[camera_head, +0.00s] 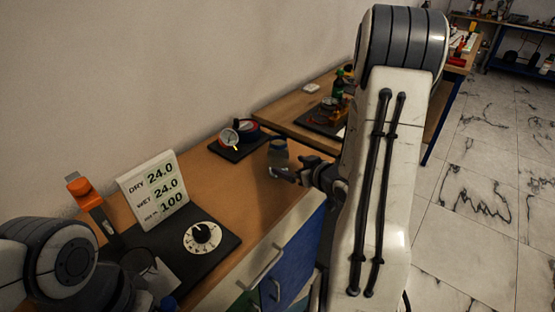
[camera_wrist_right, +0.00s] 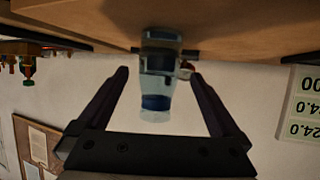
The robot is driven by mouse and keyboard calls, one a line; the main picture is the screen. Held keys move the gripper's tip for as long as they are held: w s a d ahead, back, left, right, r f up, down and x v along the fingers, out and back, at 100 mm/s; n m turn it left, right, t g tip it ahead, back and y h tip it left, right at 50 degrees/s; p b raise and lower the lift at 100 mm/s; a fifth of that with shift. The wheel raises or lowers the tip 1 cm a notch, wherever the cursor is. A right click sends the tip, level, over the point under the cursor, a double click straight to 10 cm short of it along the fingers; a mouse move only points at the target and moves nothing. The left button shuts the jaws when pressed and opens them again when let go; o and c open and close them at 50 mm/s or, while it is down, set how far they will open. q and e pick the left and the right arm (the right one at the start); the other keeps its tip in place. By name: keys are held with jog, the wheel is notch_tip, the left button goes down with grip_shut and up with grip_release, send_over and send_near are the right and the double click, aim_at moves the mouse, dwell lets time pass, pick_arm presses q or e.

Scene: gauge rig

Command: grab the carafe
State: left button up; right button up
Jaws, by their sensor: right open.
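The carafe (camera_head: 278,149) is a small clear vessel with a dark blue band, standing near the front edge of the wooden bench. In the head view its lower part is partly covered by my right gripper (camera_head: 285,174). In the right wrist view, which is upside down, the carafe (camera_wrist_right: 158,88) shows between the two spread fingers of my right gripper (camera_wrist_right: 158,74), with a gap on each side. The right gripper is open and holds nothing.
A dial gauge (camera_head: 229,137) on a dark base stands behind the carafe. A display sign (camera_head: 153,190) and a white dial (camera_head: 202,237) on a dark plate stand to the left. Bare bench top lies between. A second bench (camera_head: 290,104) with items is at the back.

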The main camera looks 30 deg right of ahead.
aim_at(285, 162)
jog(key=shift+w, duration=0.3)
jog(key=x, duration=0.4)
jog(key=shift+w, duration=0.15)
jog(key=x, duration=0.2)
jog(key=p+x, duration=0.1)
jog(key=x, duration=0.1)
jog(key=shift+w+r, duration=0.25)
jog(key=shift+w+f, duration=0.25)
jog(key=shift+w, duration=0.25)
jog(key=shift+r, duration=0.1)
grip_shut()
jog(key=shift+r, duration=0.2)
